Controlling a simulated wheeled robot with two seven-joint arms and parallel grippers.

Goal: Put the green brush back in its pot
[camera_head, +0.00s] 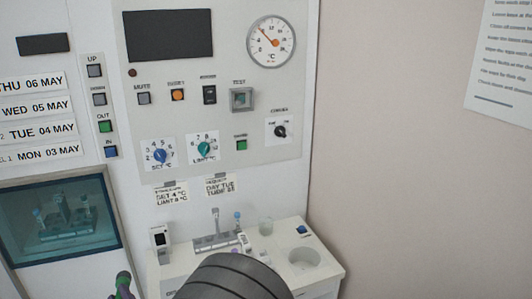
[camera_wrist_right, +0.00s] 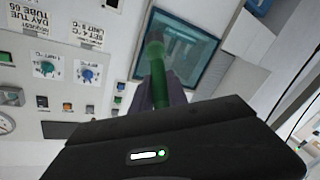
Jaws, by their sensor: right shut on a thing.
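The green brush (camera_wrist_right: 159,85) stands out between the fingers of my right gripper (camera_wrist_right: 172,95) in the right wrist view. The gripper is shut on it. In the head view a bit of the green brush (camera_head: 123,276) shows at the bottom left, beside a purple part. My dark right arm covers the bottom middle of that view. My left gripper is out of view.
The white counter (camera_head: 328,268) carries a grey rack (camera_head: 213,242), a blue-topped item (camera_head: 302,229) and a round recess (camera_head: 303,258). A panel with knobs and a dial (camera_head: 271,41) rises behind. A dark window (camera_head: 60,222) is at left. The right wall is bare except for a notice.

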